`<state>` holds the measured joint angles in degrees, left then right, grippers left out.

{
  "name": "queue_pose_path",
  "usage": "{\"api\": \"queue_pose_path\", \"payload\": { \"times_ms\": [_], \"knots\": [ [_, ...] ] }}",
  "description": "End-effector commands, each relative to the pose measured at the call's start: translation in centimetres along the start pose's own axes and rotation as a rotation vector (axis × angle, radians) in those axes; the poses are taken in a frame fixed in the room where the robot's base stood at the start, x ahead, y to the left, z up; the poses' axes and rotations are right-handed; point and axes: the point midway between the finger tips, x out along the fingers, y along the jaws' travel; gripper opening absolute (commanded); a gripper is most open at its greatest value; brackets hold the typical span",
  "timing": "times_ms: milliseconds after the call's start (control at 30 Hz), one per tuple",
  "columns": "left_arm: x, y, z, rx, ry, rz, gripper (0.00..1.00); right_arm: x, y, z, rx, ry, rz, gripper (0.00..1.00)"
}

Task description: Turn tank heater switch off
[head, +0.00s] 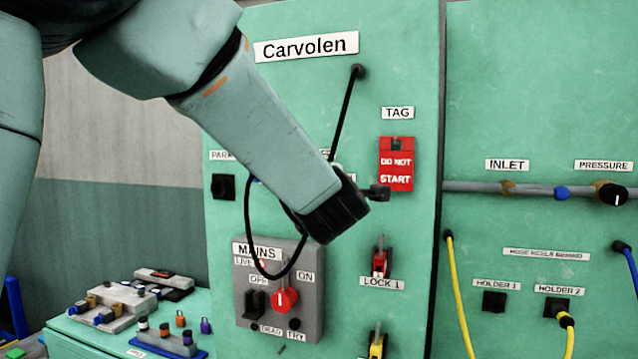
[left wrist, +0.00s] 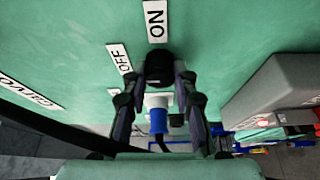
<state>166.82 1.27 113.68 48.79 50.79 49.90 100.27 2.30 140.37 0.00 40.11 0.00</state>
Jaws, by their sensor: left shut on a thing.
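In the left wrist view, my left gripper (left wrist: 164,82) is shut on a round black switch knob (left wrist: 158,63) on the green panel. An ON label (left wrist: 156,21) is just above the knob and an OFF label (left wrist: 119,58) is to its left. The knob's pointer does not show, so I cannot tell its setting. A blue and white plug-like part (left wrist: 158,115) shows between the fingers. In the head view, my left arm's wrist covers the knob and most of the gripper. My right gripper is not in view.
A black cable (head: 349,110) hangs from the panel and loops past my wrist. Below is the grey MAINS box (head: 310,325) with a red knob (head: 285,300). A red DO NOT START tag (head: 396,165) hangs to the right. A cluttered bench (head: 95,345) stands lower left.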

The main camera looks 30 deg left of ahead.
Motion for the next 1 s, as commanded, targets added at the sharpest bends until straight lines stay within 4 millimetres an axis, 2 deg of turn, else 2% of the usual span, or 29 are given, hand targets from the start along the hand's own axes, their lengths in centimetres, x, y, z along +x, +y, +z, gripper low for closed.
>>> {"api": "queue_pose_path", "payload": {
  "times_ms": [667, 700, 933, 1000],
  "knots": [
    [-0.03, -0.29, -0.06, -0.052, 0.001, -0.028, 0.00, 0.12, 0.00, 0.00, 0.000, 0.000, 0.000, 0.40],
    [-0.03, -0.29, -0.06, -0.052, 0.001, -0.028, 0.30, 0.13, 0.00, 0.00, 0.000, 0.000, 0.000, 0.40],
    [-0.01, -0.17, -0.04, -0.051, 0.001, -0.026, 0.50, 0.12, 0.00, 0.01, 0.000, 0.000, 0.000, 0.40],
    [-0.01, -0.13, -0.04, -0.051, 0.001, -0.025, 0.50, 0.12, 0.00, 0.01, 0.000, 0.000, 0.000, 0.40]
  ]
}}
